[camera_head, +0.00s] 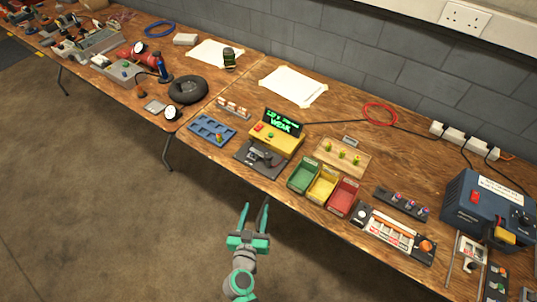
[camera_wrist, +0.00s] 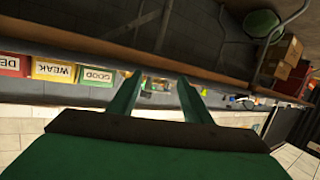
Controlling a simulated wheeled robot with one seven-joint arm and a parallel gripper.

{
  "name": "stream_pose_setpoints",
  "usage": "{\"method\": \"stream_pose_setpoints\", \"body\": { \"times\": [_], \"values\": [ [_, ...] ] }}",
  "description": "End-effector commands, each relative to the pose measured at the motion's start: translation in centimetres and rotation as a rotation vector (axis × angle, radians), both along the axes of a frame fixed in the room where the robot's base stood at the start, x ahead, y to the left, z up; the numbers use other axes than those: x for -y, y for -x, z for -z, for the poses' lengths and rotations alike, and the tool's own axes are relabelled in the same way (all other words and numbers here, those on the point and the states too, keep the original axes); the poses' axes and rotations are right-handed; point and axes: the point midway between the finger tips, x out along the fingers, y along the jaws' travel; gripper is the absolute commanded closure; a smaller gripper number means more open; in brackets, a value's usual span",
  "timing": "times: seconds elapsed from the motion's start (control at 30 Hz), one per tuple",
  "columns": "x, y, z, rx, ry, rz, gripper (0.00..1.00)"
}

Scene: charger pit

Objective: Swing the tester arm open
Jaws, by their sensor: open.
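The battery tester (camera_head: 277,139) is a yellow box on the bench with a dark screen (camera_head: 284,122) showing green text that ends in "WEAK". A dark grey base with a small metal cradle (camera_head: 260,156) sits at its front, near the bench edge. I cannot make out clearly which part is the swinging arm or how far it stands open. My gripper (camera_head: 255,206) is open and empty, in front of the bench edge and apart from the tester. In the wrist view, its two green fingers (camera_wrist: 160,98) are spread with nothing held between them.
Green (camera_head: 305,175), yellow (camera_head: 323,185) and red (camera_head: 343,197) bins stand right of the tester. A blue tray (camera_head: 212,129) lies left, and a wooden board with yellow-green pieces (camera_head: 342,157) behind. The floor before the bench is clear.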

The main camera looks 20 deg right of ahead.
Motion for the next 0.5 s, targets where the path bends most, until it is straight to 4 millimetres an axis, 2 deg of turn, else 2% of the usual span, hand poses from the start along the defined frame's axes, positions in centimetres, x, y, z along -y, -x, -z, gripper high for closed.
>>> {"method": "stream_pose_setpoints", "body": {
  "times": [0.03, 0.2, 0.33, 0.5],
  "values": [
    [0.5, -2.1, -1.3, 0.042, 0.009, 0.042, 0.55],
    [2.2, -6.3, -5.0, 0.164, 0.029, 0.169, 0.55],
    [2.9, -7.9, -7.1, 0.230, 0.038, 0.226, 0.55],
    [3.4, -8.8, -8.0, 0.263, 0.041, 0.252, 0.55]
  ]
}}
